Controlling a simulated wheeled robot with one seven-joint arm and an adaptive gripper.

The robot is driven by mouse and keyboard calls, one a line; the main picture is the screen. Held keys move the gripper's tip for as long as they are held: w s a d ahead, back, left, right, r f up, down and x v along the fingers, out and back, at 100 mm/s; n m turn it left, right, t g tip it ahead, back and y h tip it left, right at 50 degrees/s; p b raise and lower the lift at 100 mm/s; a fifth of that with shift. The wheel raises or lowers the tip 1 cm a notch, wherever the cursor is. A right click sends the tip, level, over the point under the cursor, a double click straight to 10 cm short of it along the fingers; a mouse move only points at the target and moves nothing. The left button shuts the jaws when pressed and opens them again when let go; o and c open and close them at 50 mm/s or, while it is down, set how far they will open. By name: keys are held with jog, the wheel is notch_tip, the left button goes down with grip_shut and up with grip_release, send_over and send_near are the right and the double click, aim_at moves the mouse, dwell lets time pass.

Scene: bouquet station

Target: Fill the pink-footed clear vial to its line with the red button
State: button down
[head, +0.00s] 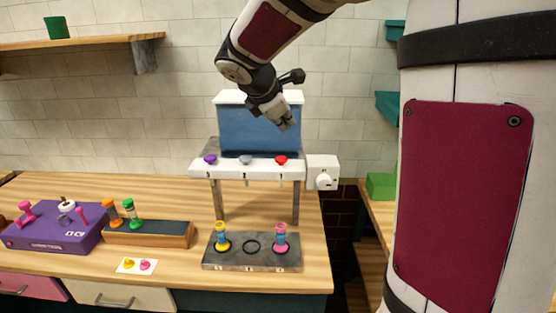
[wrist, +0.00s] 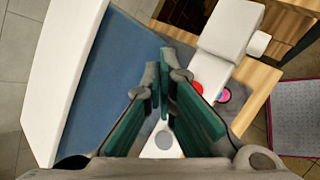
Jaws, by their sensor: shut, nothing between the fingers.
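The pink-footed clear vial (head: 280,238) stands upright in the right-hand place of a grey base, with blue showing inside; its line and exact level are too small to read. Its pink end also shows in the wrist view (wrist: 223,95). The red button (head: 281,160) is at the right of the white dispenser bar, above that vial; in the wrist view the red button (wrist: 198,88) is partly hidden behind a finger. My gripper (head: 287,124) is shut and empty, above the bar near the red button, in front of the blue tank; in the wrist view its fingertips (wrist: 166,62) are together.
Purple (head: 210,160) and grey (head: 246,160) buttons share the bar. A white box with a knob (head: 324,181) is at its right end. A yellow-footed vial (head: 221,238) stands left of an empty ring (head: 252,247). A purple box (head: 55,230) and hourglass-shaped timers (head: 131,215) are left.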

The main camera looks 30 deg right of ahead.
aim_at(284, 159)
jog(key=shift+f+b, duration=1.4)
jog(key=shift+f, duration=1.7)
jog(key=shift+f, duration=0.4)
jog(key=shift+f+b, duration=0.55)
jog(key=shift+f, duration=0.05)
jog(key=shift+r, duration=0.15)
jog(key=shift+r+p, duration=0.7)
jog(key=shift+r, duration=0.2)
